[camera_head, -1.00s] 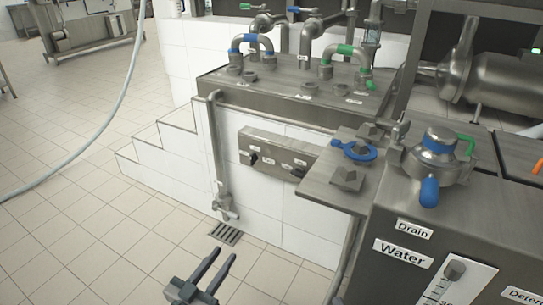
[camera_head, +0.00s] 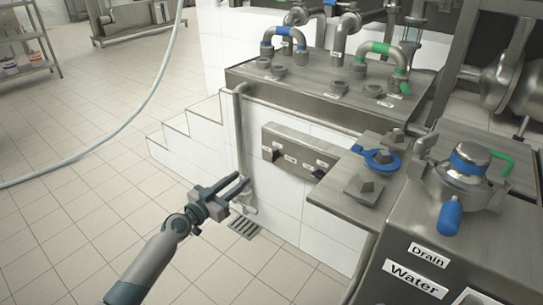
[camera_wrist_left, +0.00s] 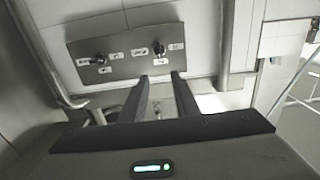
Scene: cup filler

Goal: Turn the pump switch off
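A steel switch panel (camera_head: 297,146) is on the white tiled wall, with one dark knob (camera_head: 276,154) at its left and another (camera_head: 318,173) at its right. The small labels are too small to read, so I cannot tell which knob is the pump switch. In the left wrist view the panel (camera_wrist_left: 125,50) also shows two knobs, one (camera_wrist_left: 159,48) near the fingertips and one (camera_wrist_left: 99,59) farther left. My left gripper (camera_head: 243,181) is open and empty, apart from the panel, left of and below it in the head view. My right gripper is out of view.
A vertical pipe (camera_head: 240,140) runs down the wall left of the panel. A steel shelf (camera_head: 345,185) with a blue-ringed fitting (camera_head: 381,160) juts out right of the panel. A floor drain (camera_head: 243,228) lies below. Open tiled floor is at left.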

